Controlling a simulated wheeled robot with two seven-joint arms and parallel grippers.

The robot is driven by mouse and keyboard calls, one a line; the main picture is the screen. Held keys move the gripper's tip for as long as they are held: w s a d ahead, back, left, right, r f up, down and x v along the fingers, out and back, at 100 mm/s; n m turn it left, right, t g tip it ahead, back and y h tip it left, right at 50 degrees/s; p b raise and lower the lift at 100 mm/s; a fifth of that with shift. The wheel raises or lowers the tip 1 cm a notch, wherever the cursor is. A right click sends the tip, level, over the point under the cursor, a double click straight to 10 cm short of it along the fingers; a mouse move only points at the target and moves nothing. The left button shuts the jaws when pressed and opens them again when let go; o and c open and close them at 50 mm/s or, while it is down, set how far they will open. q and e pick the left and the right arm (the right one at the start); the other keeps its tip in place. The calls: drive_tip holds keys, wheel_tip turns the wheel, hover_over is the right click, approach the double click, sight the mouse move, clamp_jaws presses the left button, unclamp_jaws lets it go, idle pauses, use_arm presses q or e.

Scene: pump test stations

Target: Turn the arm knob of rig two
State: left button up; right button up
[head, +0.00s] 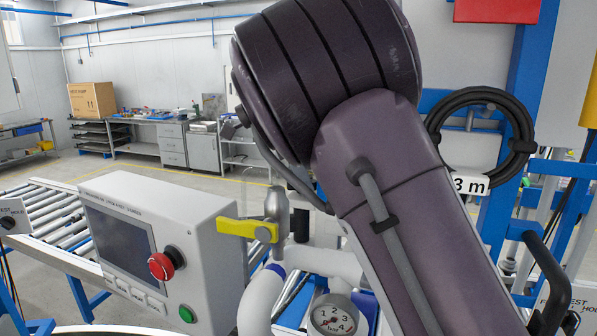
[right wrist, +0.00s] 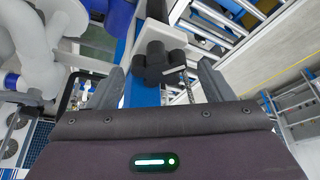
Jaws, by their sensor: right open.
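My right gripper (right wrist: 160,72) is open in the right wrist view, one finger at each side. A dark, rounded fitting (right wrist: 158,62) shows between the fingers; I cannot tell whether it is the arm knob or whether it is touched. In the head view, a white plate marked TEST with a small black knob (head: 8,222) is at the left edge. Another plate marked TEST (head: 580,300) is at the lower right, partly hidden. I cannot read which rig either belongs to. My purple right arm covers the middle of the head view and hides its gripper. My left gripper is not in view.
A grey control box (head: 205,232) with a screen, red button (head: 163,265) and green button (head: 186,313) stands left of my arm. A yellow lever (head: 246,230), white pipes and a gauge (head: 333,316) are close by. A coiled black hose (head: 520,118) hangs right.

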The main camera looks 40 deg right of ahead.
drive_tip(key=v, duration=0.7)
drive_tip(key=shift+r, duration=0.4)
drive_tip(key=shift+w, duration=0.1)
